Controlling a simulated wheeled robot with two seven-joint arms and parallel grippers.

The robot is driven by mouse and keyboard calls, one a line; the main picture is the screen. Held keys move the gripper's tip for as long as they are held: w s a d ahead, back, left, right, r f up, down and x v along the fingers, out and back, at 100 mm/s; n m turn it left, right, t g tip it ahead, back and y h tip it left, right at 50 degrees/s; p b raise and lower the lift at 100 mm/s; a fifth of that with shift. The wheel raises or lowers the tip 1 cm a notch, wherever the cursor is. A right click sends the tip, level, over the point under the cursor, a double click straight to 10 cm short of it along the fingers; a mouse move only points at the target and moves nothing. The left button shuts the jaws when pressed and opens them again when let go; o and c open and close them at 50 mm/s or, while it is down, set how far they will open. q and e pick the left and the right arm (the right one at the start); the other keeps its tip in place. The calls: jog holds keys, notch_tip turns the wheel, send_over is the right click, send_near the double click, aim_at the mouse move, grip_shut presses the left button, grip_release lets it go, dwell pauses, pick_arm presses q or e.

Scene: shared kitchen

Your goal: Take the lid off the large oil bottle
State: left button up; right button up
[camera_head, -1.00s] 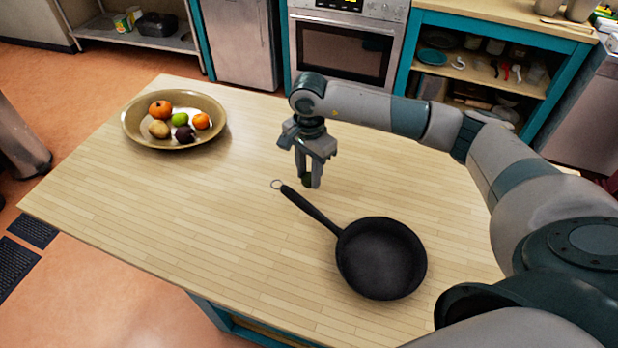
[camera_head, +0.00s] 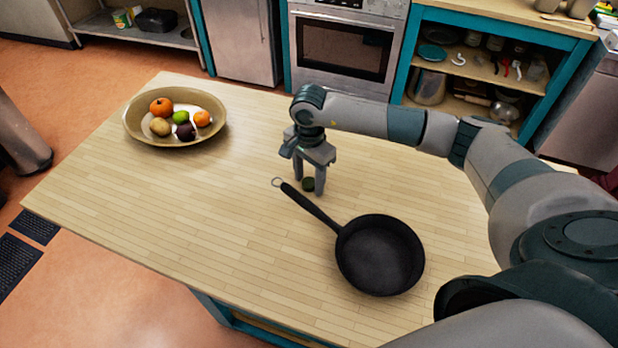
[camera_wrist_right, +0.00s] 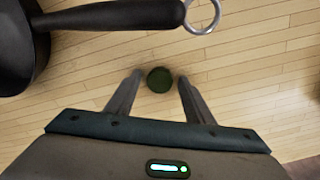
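A small round dark green lid (camera_head: 308,184) lies on the wooden table near the pan's handle end. It also shows in the right wrist view (camera_wrist_right: 159,79), between my right fingertips with a gap on each side. My right gripper (camera_head: 309,187) points down at the table and is open around the lid, with its fingers apart from it. No large oil bottle shows in these frames. My left gripper is not in view.
A black frying pan (camera_head: 380,255) lies on the table (camera_head: 200,215), its handle ring close to my right gripper. A bowl (camera_head: 140,140) of fruit stands at the far left. The table's middle and left front are clear. An oven (camera_head: 345,48) stands behind.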

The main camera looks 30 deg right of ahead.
aim_at(309, 182)
jog(key=shift+r, duration=0.35)
notch_tip(309, 182, up, 12)
jog(key=b, duration=0.4)
jog(key=shift+f, duration=0.2)
dwell(0.5)
